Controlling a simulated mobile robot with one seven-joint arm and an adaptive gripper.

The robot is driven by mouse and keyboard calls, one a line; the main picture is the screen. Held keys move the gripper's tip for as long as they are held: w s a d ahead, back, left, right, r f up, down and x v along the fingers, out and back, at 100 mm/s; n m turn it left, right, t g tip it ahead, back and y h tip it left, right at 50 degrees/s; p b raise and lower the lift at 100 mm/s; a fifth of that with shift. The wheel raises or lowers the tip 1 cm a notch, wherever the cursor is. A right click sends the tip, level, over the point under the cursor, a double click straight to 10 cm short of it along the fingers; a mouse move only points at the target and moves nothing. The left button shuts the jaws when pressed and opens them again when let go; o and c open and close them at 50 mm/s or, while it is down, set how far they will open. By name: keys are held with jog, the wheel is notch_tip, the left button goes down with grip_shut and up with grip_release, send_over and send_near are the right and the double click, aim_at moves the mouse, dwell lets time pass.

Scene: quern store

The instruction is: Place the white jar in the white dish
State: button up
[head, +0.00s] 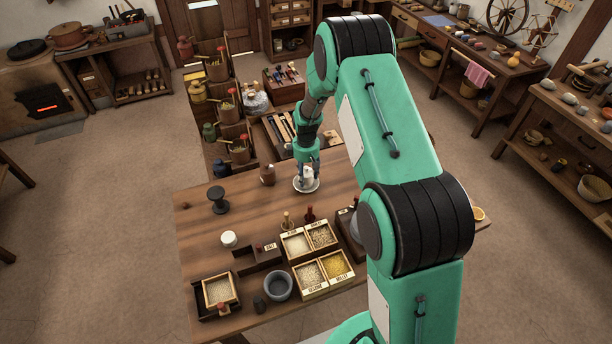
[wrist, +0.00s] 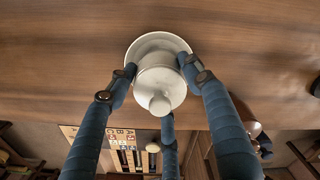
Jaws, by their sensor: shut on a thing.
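The white jar (wrist: 162,82), with a round knob on its lid, is between the fingers of my gripper (wrist: 158,72) in the wrist view. My gripper is shut on it. The white dish (wrist: 146,42) shows around and behind the jar, on the wooden table. In the head view my gripper (head: 307,168) points down over the white dish (head: 313,187) near the table's far edge, with the jar (head: 307,174) between the fingers. The jar is within the dish's outline; I cannot tell whether its base touches the dish.
A brown jar (head: 267,175) stands just left of the dish. A dark spool (head: 219,202) and a small white pot (head: 229,239) stand farther left. Grain boxes (head: 310,270) and a grey bowl (head: 278,286) fill the near side. The table's middle is mostly clear.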

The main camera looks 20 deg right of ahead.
dwell(0.3)
jog(key=o, duration=1.5)
jog(key=shift+f, duration=0.1)
notch_tip(320, 180, up, 12)
jog(key=shift+r+p, duration=0.15)
jog(key=shift+p, duration=0.7)
